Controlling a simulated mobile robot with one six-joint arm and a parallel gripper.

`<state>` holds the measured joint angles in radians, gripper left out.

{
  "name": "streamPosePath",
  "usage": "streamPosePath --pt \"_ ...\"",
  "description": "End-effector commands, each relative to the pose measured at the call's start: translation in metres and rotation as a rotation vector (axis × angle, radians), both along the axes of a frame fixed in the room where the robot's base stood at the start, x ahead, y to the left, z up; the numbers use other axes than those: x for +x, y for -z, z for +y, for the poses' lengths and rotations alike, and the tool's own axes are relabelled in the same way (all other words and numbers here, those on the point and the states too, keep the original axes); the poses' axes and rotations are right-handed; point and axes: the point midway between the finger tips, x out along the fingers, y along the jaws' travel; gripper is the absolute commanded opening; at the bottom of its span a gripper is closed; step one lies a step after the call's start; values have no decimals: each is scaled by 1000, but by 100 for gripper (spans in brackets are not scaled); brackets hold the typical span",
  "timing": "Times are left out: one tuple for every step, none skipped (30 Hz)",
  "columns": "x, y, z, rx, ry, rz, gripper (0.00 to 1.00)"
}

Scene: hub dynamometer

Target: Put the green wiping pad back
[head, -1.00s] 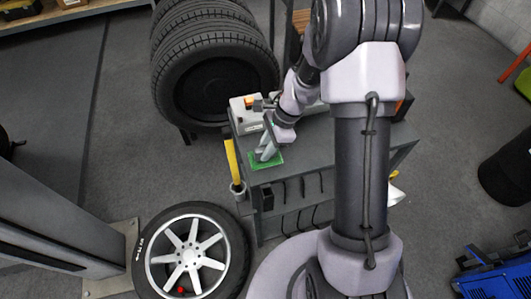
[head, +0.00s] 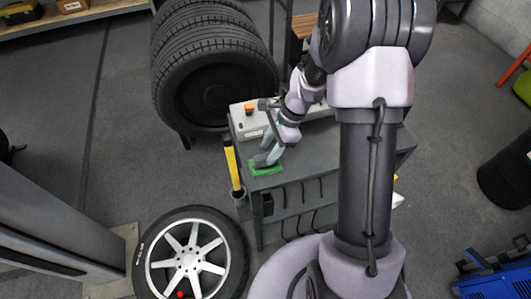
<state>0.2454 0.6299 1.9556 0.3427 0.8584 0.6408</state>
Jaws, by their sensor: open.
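The green wiping pad (head: 267,171) lies flat at the front left corner of the grey cart top (head: 322,157). My gripper (head: 262,161) is open and points down right at the pad, its fingers covering part of the pad's far side. I cannot tell whether the fingertips touch the pad. My arm reaches over the cart from the right.
A grey box with an orange button (head: 249,120) stands on the cart behind my gripper. A yellow-handled tool (head: 233,166) hangs at the cart's left side. Stacked tyres (head: 212,85) stand behind, and a spoked wheel (head: 190,257) is in front left.

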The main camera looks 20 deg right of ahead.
Motion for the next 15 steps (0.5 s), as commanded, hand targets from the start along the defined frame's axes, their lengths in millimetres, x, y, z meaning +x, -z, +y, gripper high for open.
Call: streamPosePath --pt "1 -21 -6 -1 4 -4 43" --pt "1 -29 -9 -1 2 -3 43" --pt "1 -40 -13 -1 2 -3 43" --pt "0 -47 -16 0 2 -1 43" --pt "1 -53 -19 -1 3 -2 43" --pt "0 -61 -23 0 3 -2 43" --pt "1 -65 -25 -1 2 -1 43" --pt "1 -70 -26 0 2 -1 43" --pt "0 -74 -28 0 1 -1 43" --pt "0 -76 -30 0 1 -1 43" --pt "0 -79 -30 -2 -2 -3 43" --pt "-1 -86 -29 -7 -17 -15 43" --pt "-2 -96 -27 -14 -39 -34 43" --pt "-5 -108 -23 -26 -71 -60 43" --pt "-11 -129 -17 -50 -132 -109 43"
